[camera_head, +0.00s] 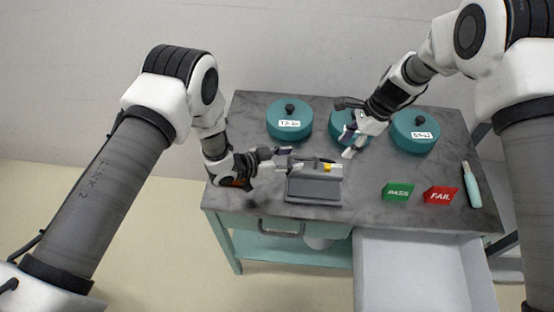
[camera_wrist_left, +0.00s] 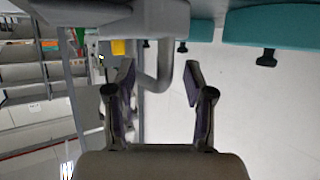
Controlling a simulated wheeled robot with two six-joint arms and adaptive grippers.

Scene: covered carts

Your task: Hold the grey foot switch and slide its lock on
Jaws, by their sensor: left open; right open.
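The grey foot switch (camera_head: 315,190) sits near the front edge of the cart top, with a small yellow part (camera_head: 329,167) on its upper side. In the left wrist view a grey body, which looks like the foot switch (camera_wrist_left: 165,20), fills the top, with a curved grey bar (camera_wrist_left: 158,75) between the fingers. My left gripper (camera_head: 288,159) is open at the switch's left upper side; its fingers (camera_wrist_left: 160,80) stand either side of the bar, contact unclear. My right gripper (camera_head: 350,142) is open above and behind the switch, in front of the middle teal canister. The lock itself is too small to tell.
Teal lidded canisters stand at the back: left (camera_head: 289,122), middle (camera_head: 337,124) and right (camera_head: 415,134). A green PASS sign (camera_head: 398,192), a red FAIL sign (camera_head: 440,195) and a teal bottle (camera_head: 471,185) are at right. An open white drawer (camera_head: 410,265) juts out in front.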

